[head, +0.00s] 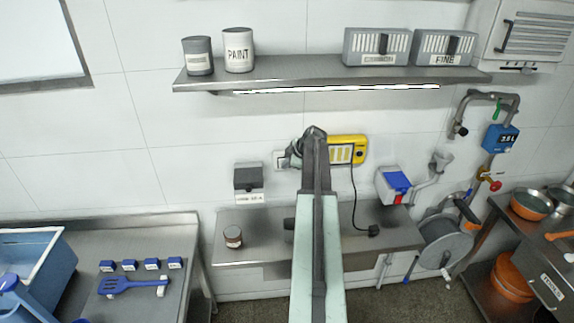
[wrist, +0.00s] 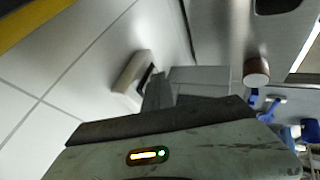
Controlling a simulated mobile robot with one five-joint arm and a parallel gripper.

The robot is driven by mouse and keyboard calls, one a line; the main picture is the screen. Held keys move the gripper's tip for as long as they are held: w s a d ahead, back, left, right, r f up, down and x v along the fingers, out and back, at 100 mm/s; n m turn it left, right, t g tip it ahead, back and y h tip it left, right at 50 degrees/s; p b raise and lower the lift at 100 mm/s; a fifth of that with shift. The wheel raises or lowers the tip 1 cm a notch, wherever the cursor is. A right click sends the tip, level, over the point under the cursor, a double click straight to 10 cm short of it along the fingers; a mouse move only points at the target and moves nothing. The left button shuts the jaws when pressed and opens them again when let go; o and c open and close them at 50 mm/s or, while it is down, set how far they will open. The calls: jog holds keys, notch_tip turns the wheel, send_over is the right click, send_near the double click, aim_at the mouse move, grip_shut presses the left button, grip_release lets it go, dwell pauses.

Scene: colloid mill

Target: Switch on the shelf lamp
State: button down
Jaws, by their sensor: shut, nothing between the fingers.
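A long lamp strip (head: 340,88) runs under the front of the wall shelf and looks bright white. A small white wall box (head: 279,159) with a dark part is on the wall below the shelf, partly hidden by my gripper. A white box with a dark face, likely the same one, shows in the wrist view (wrist: 128,82). My gripper (head: 293,153) is shut and empty, right beside this box. In the wrist view its dark fingers (wrist: 157,94) are close to the box. I cannot tell whether they touch it.
A yellow device (head: 350,149) hangs just right of my gripper, its black cable trailing to the steel bench (head: 370,240). A grey labelled box (head: 248,178) is on the wall at lower left. A jar (head: 233,237) stands on the bench. Cans and boxes stand on the shelf (head: 300,70).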

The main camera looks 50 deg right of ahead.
jog(key=s+a+r+p, duration=0.4)
jog(key=s+r+p, duration=0.2)
jog(key=s, duration=0.4)
jog(key=shift+a, duration=0.15)
jog(key=shift+s+r, duration=0.1)
dwell(0.3)
